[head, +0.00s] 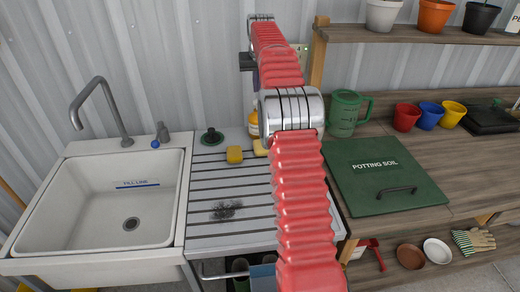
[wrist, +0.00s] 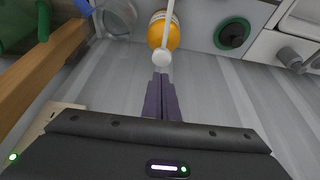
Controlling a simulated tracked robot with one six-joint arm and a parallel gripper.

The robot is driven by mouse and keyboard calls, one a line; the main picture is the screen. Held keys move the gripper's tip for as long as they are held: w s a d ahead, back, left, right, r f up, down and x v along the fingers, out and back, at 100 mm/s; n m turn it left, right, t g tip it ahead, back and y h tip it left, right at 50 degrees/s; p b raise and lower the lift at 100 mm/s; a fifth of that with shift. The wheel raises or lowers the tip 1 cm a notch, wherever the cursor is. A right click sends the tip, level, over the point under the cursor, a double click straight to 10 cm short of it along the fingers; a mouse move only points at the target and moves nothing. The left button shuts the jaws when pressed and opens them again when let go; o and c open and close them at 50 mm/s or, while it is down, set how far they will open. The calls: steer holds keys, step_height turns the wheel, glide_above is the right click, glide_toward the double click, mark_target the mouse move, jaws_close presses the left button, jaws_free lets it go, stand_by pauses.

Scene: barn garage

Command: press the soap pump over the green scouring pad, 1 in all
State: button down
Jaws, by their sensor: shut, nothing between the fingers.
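The soap pump is an orange-yellow bottle (wrist: 164,32) with a white stem and rounded white pump head (wrist: 161,58) in the wrist view. In the head view only a strip of the bottle (head: 253,124) shows, behind my red arm. My gripper (wrist: 160,77) is shut and empty, with its dark fingertips close to the pump head in the picture; I cannot tell the gap in depth. A green disc with a dark knob (head: 212,136) lies at the back of the drainboard and shows in the wrist view (wrist: 232,34).
A yellow sponge (head: 235,155) lies on the ribbed drainboard (head: 205,184), with a dark smudge in front. The white sink (head: 115,240) and grey tap (head: 95,95) are left. A green jug (head: 345,112) and potting soil lid (head: 382,172) are right. A corrugated wall stands behind.

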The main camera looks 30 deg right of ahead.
steer(key=shift+r, duration=1.85)
steer(key=s+a+r+n, duration=0.1)
steer(key=s+a+r, duration=0.4)
steer(key=s+a, duration=0.55)
steer(key=s+a+r+n, duration=0.2)
steer(key=s+a+r, duration=0.4)
steer(key=a, duration=0.7)
steer(key=s+a+f, duration=0.4)
steer(key=s+f, duration=0.1)
steer(key=s, duration=0.4)
steer(key=s+a+f+n+t+y, duration=0.1)
steer(key=s+a+f, duration=0.3)
steer(key=s, duration=0.5)
steer(key=s+a+f+n+y, duration=0.1)
steer(key=s+a+f, duration=0.3)
steer(key=s, duration=0.6)
step_height(320, 180, down, 2)
steer(key=shift+a+f, duration=0.25)
steer(key=shift+a, duration=0.1)
